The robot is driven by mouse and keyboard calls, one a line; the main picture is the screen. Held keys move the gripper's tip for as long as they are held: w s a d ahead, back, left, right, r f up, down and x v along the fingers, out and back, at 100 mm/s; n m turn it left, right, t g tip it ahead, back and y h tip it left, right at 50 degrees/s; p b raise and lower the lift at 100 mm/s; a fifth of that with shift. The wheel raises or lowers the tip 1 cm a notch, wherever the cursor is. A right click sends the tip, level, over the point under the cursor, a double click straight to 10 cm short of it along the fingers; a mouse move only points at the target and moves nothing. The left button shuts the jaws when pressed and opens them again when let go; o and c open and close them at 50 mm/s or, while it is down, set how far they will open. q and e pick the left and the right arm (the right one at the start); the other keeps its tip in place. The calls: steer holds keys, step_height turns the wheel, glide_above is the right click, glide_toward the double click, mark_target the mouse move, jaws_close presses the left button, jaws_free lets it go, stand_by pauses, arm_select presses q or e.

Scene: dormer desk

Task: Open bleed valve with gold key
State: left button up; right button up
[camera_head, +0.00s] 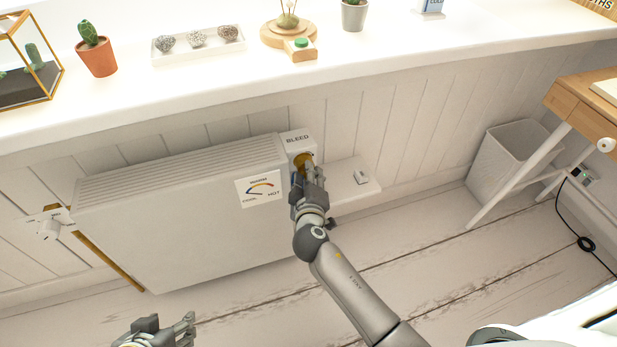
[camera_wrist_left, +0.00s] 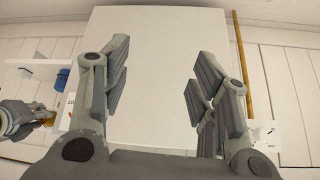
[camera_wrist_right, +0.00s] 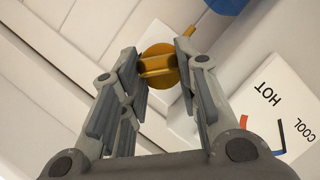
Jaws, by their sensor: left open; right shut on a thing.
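The white radiator (camera_head: 170,225) stands against the panelled wall, with a BLEED label (camera_head: 297,140) at its upper right end. The gold key (camera_wrist_right: 158,66) sits at the bleed valve below that label; the valve itself is hidden behind it. My right gripper (camera_head: 307,168) is at the key, and in the right wrist view its fingers (camera_wrist_right: 160,62) are shut on the key's flat grip. My left gripper (camera_head: 160,333) is low at the bottom of the head view, open and empty. In the left wrist view its fingers (camera_wrist_left: 155,80) are wide apart in front of the radiator.
A Cool-to-Hot dial card (camera_head: 261,189) is on the radiator front. A low white ledge (camera_head: 345,185) with a small white item is right of the valve. A sill (camera_head: 130,85) with plants runs above. A bin (camera_head: 505,160) and wooden desk (camera_head: 580,105) stand right. Floor in front is clear.

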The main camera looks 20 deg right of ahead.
steer(key=shift+n+b, duration=0.3)
steer(key=shift+b, duration=0.05)
steer(key=shift+f+n+h+b, duration=0.1)
steer(key=shift+n+h+b, duration=0.2)
arm_select(q)
steer(key=w+d+r+t+h, duration=0.1)
steer(key=w+d+r+t, duration=0.1)
steer(key=w+r+t, duration=0.2)
steer(key=shift+w+d+r, duration=0.15)
steer(key=shift+w+d, duration=0.1)
steer(key=shift+w, duration=1.1)
arm_select(e)
steer(key=shift+n+t+b, duration=0.3)
steer(key=shift+n+b, duration=0.1)
steer(key=shift+b, duration=0.1)
arm_select(q)
steer(key=w+r+t, duration=0.1)
steer(key=r, duration=0.1)
steer(key=w+d+r+t+h, duration=0.1)
steer(key=w+r+t, duration=0.1)
steer(key=shift+d, duration=0.15)
